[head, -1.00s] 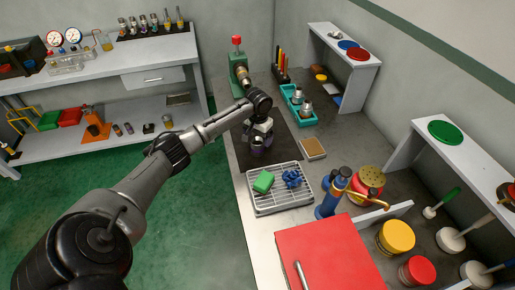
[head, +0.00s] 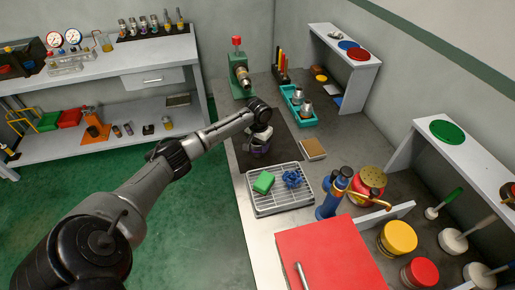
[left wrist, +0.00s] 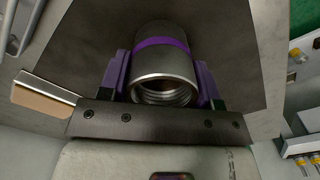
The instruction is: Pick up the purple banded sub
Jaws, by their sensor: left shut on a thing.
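The purple banded sub (left wrist: 162,62) is a grey metal cylinder with a purple band and a threaded open end, seen in the left wrist view. My left gripper (left wrist: 163,85) is shut on it, with one purple finger on each side. In the head view my left gripper (head: 259,149) is low over the dark mat (head: 282,142); the sub there is small and mostly hidden by the gripper. I cannot tell whether the sub touches the mat. My right gripper is in neither view.
A wire rack tray (head: 281,203) with a green block (head: 264,182) and a blue valve part (head: 292,178) stands nearer. A green vise (head: 240,76) stands behind, and a teal tray (head: 297,107) with metal parts at right. A brown pad (head: 313,149) lies beside the mat.

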